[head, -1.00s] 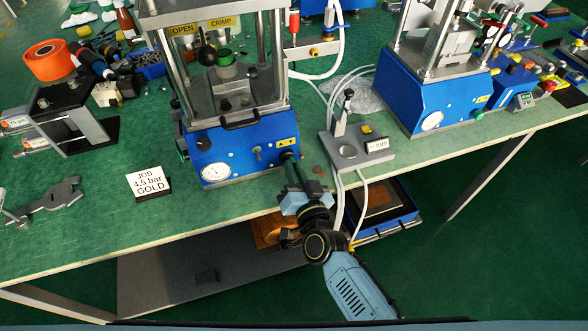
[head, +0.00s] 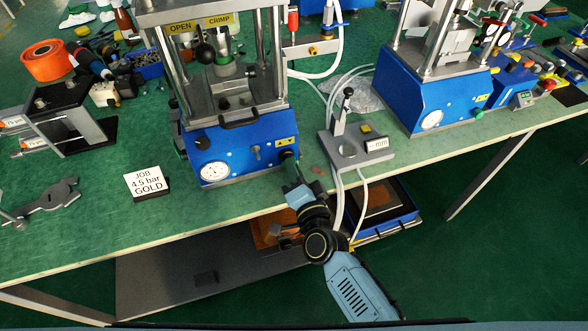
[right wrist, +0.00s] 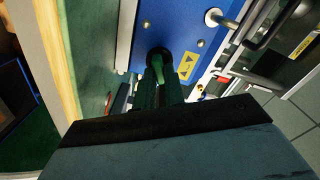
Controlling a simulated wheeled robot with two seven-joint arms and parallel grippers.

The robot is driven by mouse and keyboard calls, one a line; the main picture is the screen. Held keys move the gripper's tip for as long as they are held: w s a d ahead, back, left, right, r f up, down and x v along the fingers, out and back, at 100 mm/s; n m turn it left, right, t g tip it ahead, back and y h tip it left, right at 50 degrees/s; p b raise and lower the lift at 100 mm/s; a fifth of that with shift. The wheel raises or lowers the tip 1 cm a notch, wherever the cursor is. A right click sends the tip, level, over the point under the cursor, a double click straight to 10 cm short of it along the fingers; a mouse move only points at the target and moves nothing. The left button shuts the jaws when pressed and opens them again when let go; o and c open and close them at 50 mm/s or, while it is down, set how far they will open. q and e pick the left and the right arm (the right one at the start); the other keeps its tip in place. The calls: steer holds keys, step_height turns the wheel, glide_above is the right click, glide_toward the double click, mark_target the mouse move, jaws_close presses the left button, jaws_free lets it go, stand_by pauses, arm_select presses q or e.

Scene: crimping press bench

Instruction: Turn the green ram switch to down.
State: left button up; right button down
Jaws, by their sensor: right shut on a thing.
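The blue press (head: 235,147) stands at the bench's front edge, with a round gauge (head: 214,172) on its face. The ram switch sits low on the right of this face, by a yellow label; in the right wrist view its dark round base and a bit of green (right wrist: 158,56) show beyond my fingers. My right gripper (head: 289,168) reaches up from below the bench edge and is shut on the switch, also seen in the wrist view (right wrist: 159,78). The fingers hide most of the switch, so its pointing direction cannot be told. My left gripper is out of view.
A grey stand with a small lever (head: 346,117) is just right of my gripper. A white job card (head: 147,184) lies to the left. A second blue press (head: 432,95) stands right. Hoses hang by the bench edge, above a blue tray (head: 385,226).

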stand_by(0.3)
steer(key=c, duration=1.5)
jaws_free()
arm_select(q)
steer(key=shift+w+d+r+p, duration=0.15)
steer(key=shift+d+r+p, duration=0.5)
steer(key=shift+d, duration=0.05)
arm_select(e)
steer(key=shift+v, duration=6.7)
